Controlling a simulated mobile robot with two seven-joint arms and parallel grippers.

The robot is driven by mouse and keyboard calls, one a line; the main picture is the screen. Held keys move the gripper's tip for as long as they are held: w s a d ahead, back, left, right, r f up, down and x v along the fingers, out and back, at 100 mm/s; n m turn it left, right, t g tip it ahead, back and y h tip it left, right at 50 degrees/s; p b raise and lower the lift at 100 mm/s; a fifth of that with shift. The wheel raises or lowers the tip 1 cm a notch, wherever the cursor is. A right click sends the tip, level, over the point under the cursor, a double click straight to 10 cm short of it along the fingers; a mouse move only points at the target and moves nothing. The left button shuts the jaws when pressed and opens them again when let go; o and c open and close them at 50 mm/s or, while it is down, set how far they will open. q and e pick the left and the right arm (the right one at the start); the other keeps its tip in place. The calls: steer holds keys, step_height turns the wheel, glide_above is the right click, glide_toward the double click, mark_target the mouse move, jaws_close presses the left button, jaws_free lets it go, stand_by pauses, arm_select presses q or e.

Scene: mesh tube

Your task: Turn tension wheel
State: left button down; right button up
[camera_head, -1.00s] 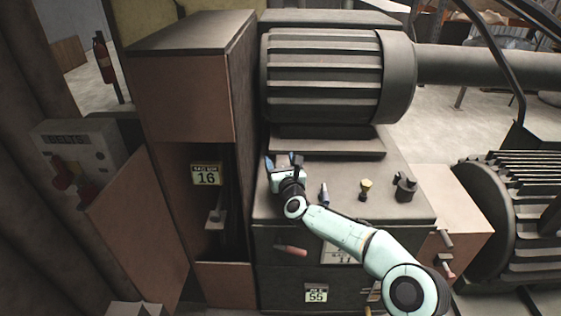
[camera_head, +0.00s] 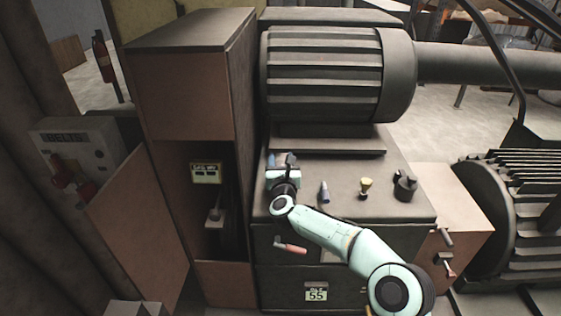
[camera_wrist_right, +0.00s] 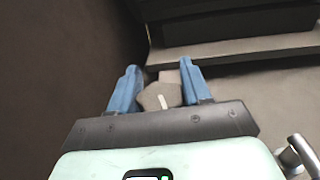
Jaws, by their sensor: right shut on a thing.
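A grey knob with a white mark (camera_wrist_right: 163,98) sits between the blue fingers of my right gripper in the right wrist view. I take it for the tension wheel, though no label shows. My right gripper (camera_wrist_right: 159,68) is shut on it. In the head view my right gripper (camera_head: 281,160) is at the left end of the machine's sloping top panel and hides the knob. My left gripper is not in view.
A tall cabinet (camera_head: 190,100) rises close on the left, with a small display (camera_head: 206,173). A ribbed motor (camera_head: 325,75) is behind.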

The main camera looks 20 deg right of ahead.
steer(key=m+g+h, duration=0.1)
steer(key=m+h, duration=0.1)
steer(key=m+g+h+b, duration=0.1)
steer(key=h, duration=0.2)
steer(key=shift+d+f+m, duration=0.1)
steer(key=shift+m, duration=0.3)
steer(key=shift+s+d+m+g+h, duration=0.15)
steer(key=shift+m+g+h, duration=0.55)
steer(key=shift+h, duration=0.4)
steer(key=shift+s+d+m+g+h+p, duration=0.1)
steer(key=shift+d+m+g+h+p, duration=0.1)
steer(key=shift+m+g+h+p, duration=0.85)
steer(key=shift+h, duration=0.25)
steer(key=o, duration=1)
steer(key=shift+c, duration=0.2)
